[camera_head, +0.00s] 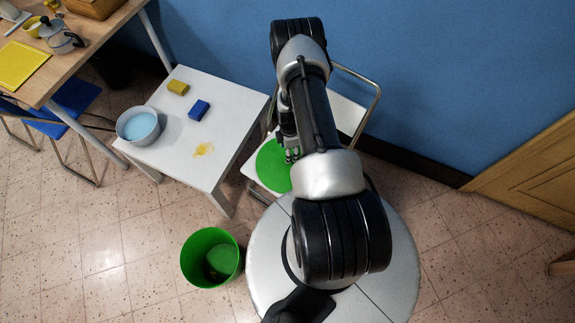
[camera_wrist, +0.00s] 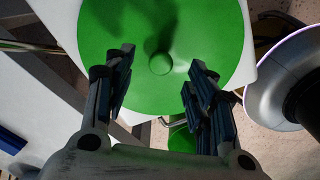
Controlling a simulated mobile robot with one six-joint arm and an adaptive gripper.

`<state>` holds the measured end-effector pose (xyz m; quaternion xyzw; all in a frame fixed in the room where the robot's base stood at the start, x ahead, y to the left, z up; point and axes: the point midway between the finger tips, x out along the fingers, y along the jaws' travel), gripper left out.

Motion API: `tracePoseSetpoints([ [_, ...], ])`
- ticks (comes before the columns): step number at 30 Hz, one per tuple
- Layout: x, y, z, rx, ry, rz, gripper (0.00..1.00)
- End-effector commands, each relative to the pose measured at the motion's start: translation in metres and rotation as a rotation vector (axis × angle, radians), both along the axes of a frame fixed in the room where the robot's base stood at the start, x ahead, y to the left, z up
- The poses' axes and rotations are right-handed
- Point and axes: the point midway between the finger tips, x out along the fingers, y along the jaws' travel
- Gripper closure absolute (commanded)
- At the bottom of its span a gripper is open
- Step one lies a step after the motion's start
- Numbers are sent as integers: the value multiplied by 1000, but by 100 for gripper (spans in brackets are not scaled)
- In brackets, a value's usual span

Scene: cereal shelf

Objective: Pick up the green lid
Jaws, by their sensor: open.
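The green lid (camera_head: 269,166) is a flat round disc lying on the white seat of a folding chair (camera_head: 347,117), partly hidden by my arm in the head view. In the wrist view the lid (camera_wrist: 205,32) fills the upper middle, with a small round green knob (camera_wrist: 160,64) at its centre. My gripper (camera_wrist: 160,78) is open and empty, with its two fingers to the left and right of the knob in that view. I cannot tell how far above the lid the fingertips are. In the head view my gripper (camera_head: 291,154) shows small over the lid's right part.
A green bin (camera_head: 209,258) stands open on the floor in front of the chair. A white table (camera_head: 233,104) to the left holds a bowl (camera_head: 138,126), a yellow sponge (camera_head: 178,87), a blue sponge (camera_head: 199,110) and a yellow spill (camera_head: 203,150). A blue wall stands behind.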

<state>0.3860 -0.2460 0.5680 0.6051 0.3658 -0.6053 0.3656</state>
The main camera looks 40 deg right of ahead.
Motion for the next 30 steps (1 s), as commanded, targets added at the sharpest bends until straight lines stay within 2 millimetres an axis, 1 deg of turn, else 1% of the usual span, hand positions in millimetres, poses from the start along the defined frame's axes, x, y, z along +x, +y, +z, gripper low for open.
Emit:
tracePoseSetpoints([
  [1, 0, 0, -9, 0, 0, 0, 49],
  [3, 0, 0, -15, 0, 0, 0, 49],
  [8, 1, 1, -20, 0, -1, 0, 49],
  [10, 0, 2, -26, 0, 0, 1, 49],
  [15, 1, 9, -52, 0, 1, 2, 49],
  [19, 1, 9, -68, 0, -1, 0, 49],
  [21, 1, 9, -71, 0, -1, 0, 49],
  [26, 1, 8, -69, 0, -2, 0, 49],
  [30, 1, 8, -69, 0, -1, 0, 57],
])
